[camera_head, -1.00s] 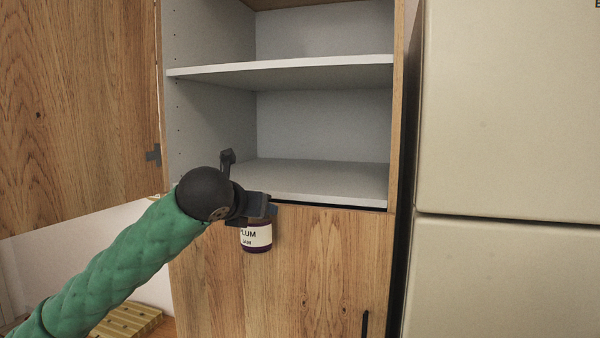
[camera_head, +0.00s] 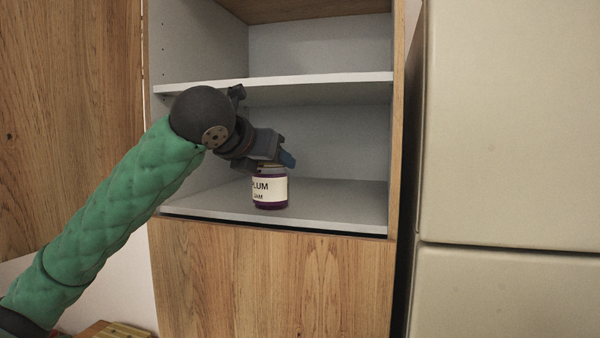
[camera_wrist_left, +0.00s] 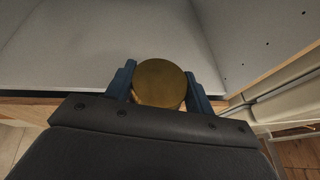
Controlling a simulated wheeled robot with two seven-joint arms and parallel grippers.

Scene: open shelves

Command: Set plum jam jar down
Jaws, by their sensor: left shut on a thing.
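The plum jam jar (camera_head: 270,190) is upright, with a purple body and a white label, at the lower open shelf (camera_head: 340,203) in the head view. Its gold lid (camera_wrist_left: 160,84) shows in the left wrist view. My left gripper (camera_head: 281,160) is shut on the jar near its top, with a blue finger (camera_wrist_left: 122,80) on either side of the lid. The jar's base appears at or just above the shelf surface near the front; I cannot tell whether it touches. My right gripper is in neither view.
The upper shelf board (camera_head: 320,78) runs above my left gripper. The lower shelf is otherwise empty, with free room behind and right of the jar. An open wooden door (camera_head: 65,120) stands at left, and a beige fridge (camera_head: 510,130) at right.

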